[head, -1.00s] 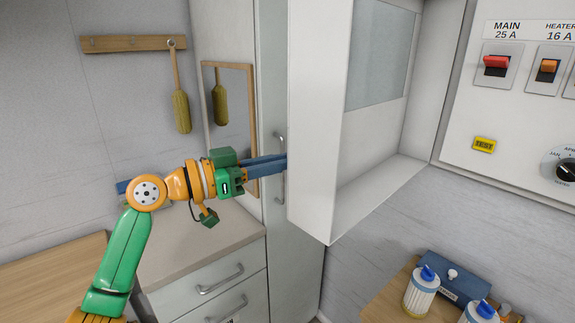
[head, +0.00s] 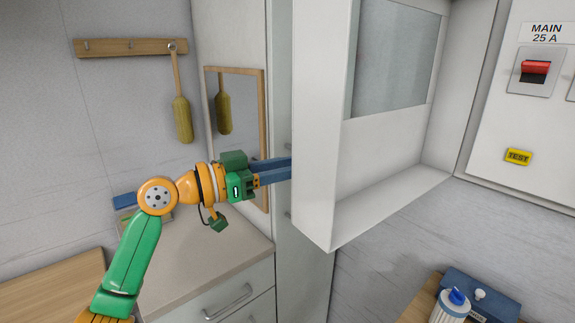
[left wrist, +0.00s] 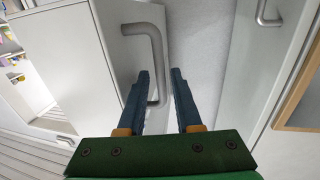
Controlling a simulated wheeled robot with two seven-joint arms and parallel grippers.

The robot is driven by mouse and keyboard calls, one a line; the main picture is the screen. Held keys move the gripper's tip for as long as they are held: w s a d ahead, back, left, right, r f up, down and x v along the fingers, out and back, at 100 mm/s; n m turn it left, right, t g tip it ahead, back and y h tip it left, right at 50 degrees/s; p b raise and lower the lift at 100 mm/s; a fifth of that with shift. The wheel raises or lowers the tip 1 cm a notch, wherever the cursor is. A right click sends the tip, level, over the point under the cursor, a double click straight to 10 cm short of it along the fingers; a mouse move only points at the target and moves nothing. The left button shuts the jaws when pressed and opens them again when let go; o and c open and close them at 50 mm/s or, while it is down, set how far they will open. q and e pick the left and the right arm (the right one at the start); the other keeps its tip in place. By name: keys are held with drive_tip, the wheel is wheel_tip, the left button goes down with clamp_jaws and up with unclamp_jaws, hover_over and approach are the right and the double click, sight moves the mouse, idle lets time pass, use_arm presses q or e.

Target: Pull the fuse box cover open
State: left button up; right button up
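The fuse box cover (head: 318,150) is a deep white door with a grey window, standing swung out from the fuse panel (head: 535,120) in the head view. My left gripper (head: 290,168) reaches in from the left, its blue fingertips partly hidden behind the cover's outer edge. In the left wrist view a grey bar handle (left wrist: 157,50) on the cover's face runs down between the fingers of my left gripper (left wrist: 160,73). The fingers are apart, with a gap beside the bar; the left finger is close to it. My right gripper is not in view.
A tall cabinet (head: 305,245) stands behind the gripper. A mirror (head: 237,130) and a drawer counter (head: 195,255) are at left. A blue toolbox (head: 490,295) and a bottle (head: 450,308) sit on a wooden surface below the cover.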

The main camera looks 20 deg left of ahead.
use_arm(q)
drive_tip(key=shift+w+d, duration=0.2)
drive_tip(key=b+v, duration=0.3)
drive_tip(key=v, duration=0.4)
drive_tip(key=shift+a, duration=0.1)
